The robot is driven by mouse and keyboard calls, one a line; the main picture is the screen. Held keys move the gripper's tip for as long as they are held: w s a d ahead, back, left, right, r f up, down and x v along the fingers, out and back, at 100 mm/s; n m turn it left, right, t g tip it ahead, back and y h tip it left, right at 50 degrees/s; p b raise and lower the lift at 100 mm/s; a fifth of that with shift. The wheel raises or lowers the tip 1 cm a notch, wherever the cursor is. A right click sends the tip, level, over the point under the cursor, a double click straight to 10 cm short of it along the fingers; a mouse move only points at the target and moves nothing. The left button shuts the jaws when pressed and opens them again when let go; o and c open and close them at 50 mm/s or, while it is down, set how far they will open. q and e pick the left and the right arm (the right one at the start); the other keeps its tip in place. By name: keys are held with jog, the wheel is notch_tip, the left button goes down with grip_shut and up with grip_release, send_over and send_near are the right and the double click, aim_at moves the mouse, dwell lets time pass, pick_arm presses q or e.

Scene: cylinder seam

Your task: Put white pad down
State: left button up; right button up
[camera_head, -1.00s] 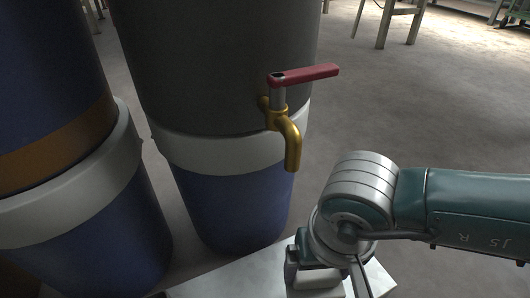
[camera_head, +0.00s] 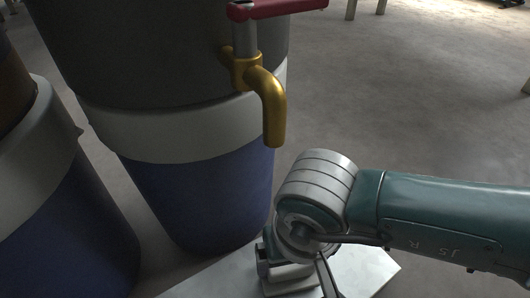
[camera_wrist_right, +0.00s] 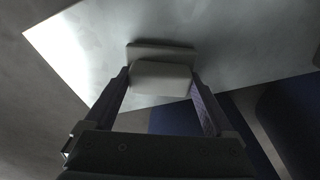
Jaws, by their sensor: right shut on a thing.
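My right gripper (camera_head: 290,282) is low in the head view, over a pale flat surface (camera_head: 362,268). In the right wrist view, its two dark fingers (camera_wrist_right: 160,80) are shut on the white pad (camera_wrist_right: 162,70), a pale block with a step along its far side. The pad also shows in the head view (camera_head: 286,272), partly hidden by my wrist. It is over the flat surface, but I cannot tell whether it touches it. My left gripper is not in view.
A big grey and blue barrel (camera_head: 205,195) with a pale band stands just left of my right gripper. Its brass tap (camera_head: 268,95) with a red handle (camera_head: 275,8) juts out above my wrist. Another barrel (camera_head: 70,225) stands at left. Bare floor (camera_head: 420,110) lies to the right.

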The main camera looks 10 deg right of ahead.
aim_at(294, 286)
jog(key=shift+s+f, duration=0.25)
jog(key=shift+s, duration=0.2)
jog(key=o, duration=0.9)
jog(key=shift+s, duration=0.25)
jog(key=shift+w+r, duration=0.2)
jog(key=shift+w, duration=0.2)
pick_arm(q)
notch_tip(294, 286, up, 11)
jog(key=p, duration=1)
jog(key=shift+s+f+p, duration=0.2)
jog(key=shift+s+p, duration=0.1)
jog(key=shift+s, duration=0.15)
pick_arm(e)
jog(key=r, duration=0.4)
jog(key=s+r, duration=0.1)
jog(key=r, duration=0.7)
jog(key=shift+s, duration=0.4)
